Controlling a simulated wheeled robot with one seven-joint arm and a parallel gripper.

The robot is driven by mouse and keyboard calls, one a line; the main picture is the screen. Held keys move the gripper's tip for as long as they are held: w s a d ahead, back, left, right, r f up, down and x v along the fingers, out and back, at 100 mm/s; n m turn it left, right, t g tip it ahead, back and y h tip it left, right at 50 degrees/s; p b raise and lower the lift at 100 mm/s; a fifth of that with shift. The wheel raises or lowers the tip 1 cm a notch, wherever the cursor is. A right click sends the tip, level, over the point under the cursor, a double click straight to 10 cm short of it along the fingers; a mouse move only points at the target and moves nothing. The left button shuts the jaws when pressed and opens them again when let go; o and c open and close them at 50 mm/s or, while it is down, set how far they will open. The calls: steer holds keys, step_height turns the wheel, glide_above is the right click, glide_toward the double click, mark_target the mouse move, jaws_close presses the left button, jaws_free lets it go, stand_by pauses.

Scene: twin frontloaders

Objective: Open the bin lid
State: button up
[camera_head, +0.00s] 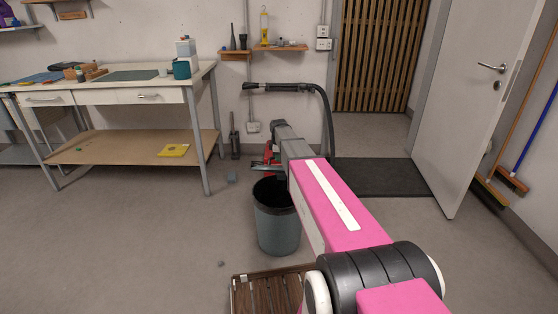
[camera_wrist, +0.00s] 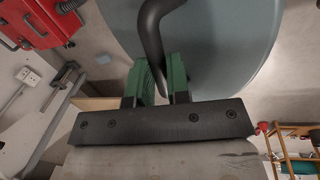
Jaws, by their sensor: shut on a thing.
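In the head view the grey-blue bin (camera_head: 278,226) stands upright on the floor, with a dark top inside its rim. My arm reaches over its right side. My gripper's fingers are hidden there. In the wrist view my gripper (camera_wrist: 161,75), with green fingers, is shut on a black curved bar (camera_wrist: 156,28). Behind the bar is a broad grey-blue rounded surface (camera_wrist: 235,45), matching the bin's colour. I cannot tell how the bar joins it, nor make out the lid separately.
A workbench (camera_head: 130,80) stands at the left. A wooden slatted mat (camera_head: 262,291) lies in front of the bin. A black hose (camera_head: 328,115) hangs behind my arm. A red machine (camera_wrist: 35,22) shows in the wrist view. Open floor lies left of the bin.

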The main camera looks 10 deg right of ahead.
steer(key=shift+w+d+r, duration=0.25)
steer(key=shift+w+r, duration=0.35)
steer(key=shift+w, duration=0.2)
steer(key=shift+w+d+r, duration=0.2)
steer(key=shift+w+r, duration=0.35)
steer(key=shift+w, duration=0.2)
steer(key=shift+w, duration=0.1)
steer(key=shift+w+d+r, duration=0.25)
steer(key=shift+w+r, duration=0.2)
steer(key=shift+w, duration=0.4)
steer(key=shift+w+d+r, duration=0.2)
steer(key=shift+w+r, duration=0.25)
steer(key=shift+w, duration=0.45)
steer(key=shift+w+d+r, duration=0.15)
steer(key=shift+w+r, duration=0.05)
steer(key=shift+w, duration=0.4)
steer(key=shift+w+d+r, duration=0.15)
steer(key=shift+w+d, duration=0.05)
steer(key=shift+w, duration=0.35)
steer(key=shift+w+d+r, duration=0.15)
steer(key=shift+w+r, duration=0.05)
steer(key=shift+w, duration=0.4)
